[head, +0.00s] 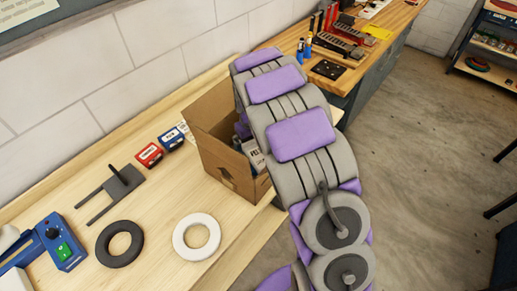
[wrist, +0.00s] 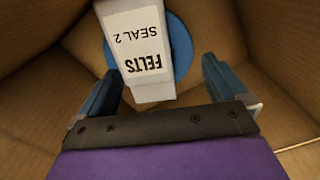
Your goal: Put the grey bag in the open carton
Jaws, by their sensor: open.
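The open cardboard carton (head: 221,165) stands on the wooden bench in the head view, with my arm reaching over it. Its brown inner walls (wrist: 40,95) fill the wrist view. The grey bag (wrist: 140,45), pale and labelled "FELTS SEAL 2", is inside the carton. It also shows in the head view (head: 253,153), partly hidden by the carton wall. My gripper (wrist: 158,72) is down in the carton with its blue fingers apart. The bag's near end is between the fingers, with gaps visible on both sides.
A blue round thing (wrist: 180,45) lies behind the bag. On the bench are a red box (head: 149,154), a blue box (head: 171,139), a dark forked tool (head: 121,183), a black ring (head: 101,246), a white ring (head: 179,237) and a blue device (head: 66,250).

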